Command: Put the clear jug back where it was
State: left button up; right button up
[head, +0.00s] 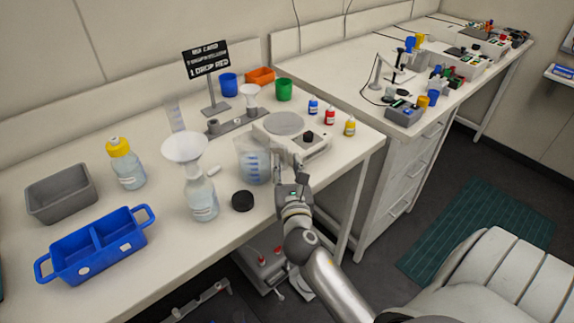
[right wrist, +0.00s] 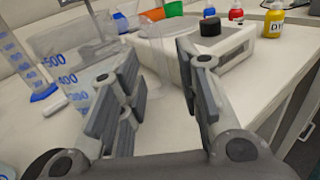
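The clear jug (head: 254,161), with blue volume marks, stands upright on the white bench, left of the stirrer plate. It also shows at the left of the right wrist view (right wrist: 68,75), partly hidden by a finger. My right gripper (head: 289,167) is low at the jug's right side. In the right wrist view its fingers (right wrist: 160,95) are apart. A pale translucent part, perhaps the jug's handle, shows beside the left finger; I cannot tell whether it touches. My left gripper is out of view.
A bottle with a funnel (head: 202,195) and a black cap (head: 242,201) stand left of the jug. The white stirrer plate (head: 306,142) is behind my gripper. A blue caddy (head: 98,247) and grey bin (head: 60,193) are at left. Small dropper bottles (head: 329,117) stand right.

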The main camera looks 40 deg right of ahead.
jog(key=b+v, duration=0.2)
jog(key=v, duration=0.9)
jog(key=shift+r, duration=0.1)
